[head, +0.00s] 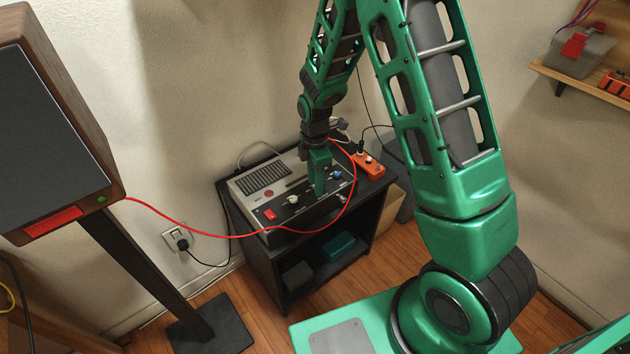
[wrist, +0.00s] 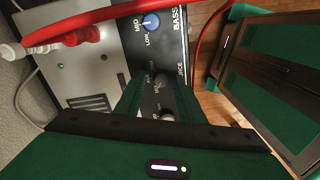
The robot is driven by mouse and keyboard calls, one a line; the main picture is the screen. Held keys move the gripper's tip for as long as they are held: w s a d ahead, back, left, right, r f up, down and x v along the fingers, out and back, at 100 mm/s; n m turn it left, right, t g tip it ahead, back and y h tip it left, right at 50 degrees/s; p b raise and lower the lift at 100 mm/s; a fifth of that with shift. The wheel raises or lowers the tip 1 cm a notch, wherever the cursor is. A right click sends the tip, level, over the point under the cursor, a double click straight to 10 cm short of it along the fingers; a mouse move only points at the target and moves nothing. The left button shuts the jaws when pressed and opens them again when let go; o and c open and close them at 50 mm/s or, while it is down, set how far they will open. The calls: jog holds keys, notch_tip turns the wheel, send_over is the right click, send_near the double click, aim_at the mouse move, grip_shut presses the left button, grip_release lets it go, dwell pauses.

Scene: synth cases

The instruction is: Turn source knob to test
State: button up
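The grey amplifier (head: 300,180) with a black control panel sits on a black stand, and its panel also shows in the wrist view (wrist: 176,48). My gripper (head: 319,190) reaches down over the panel from above. In the wrist view its two green fingers (wrist: 153,82) are apart, with a dark grey knob (wrist: 161,79) between their tips, beside a partly hidden label ending in "RCE". Panel lettering shows between a finger and this knob, so I see no clear grip. The knob's setting is unreadable. Another knob (wrist: 166,115) lies nearer the palm.
A blue knob (head: 337,174), a pale knob (head: 292,199) and a red switch (head: 270,215) are on the panel. A red cable (head: 200,233) loops past the amplifier from the speaker (head: 55,120). An orange box (head: 369,166) sits at the stand's right.

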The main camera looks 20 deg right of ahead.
grip_shut()
jog(key=shift+m, duration=0.3)
jog(key=m, duration=0.5)
jog(key=shift+w+r, duration=0.1)
jog(key=shift+w, duration=0.05)
jog(key=m, duration=0.5)
jog(key=shift+d+m, duration=0.1)
jog(key=shift+m, duration=0.3)
jog(key=m, duration=0.6)
jog(key=shift+w+t, duration=0.1)
jog(key=shift+t, duration=0.2)
jog(key=m, duration=0.6)
jog(key=shift+m, duration=0.3)
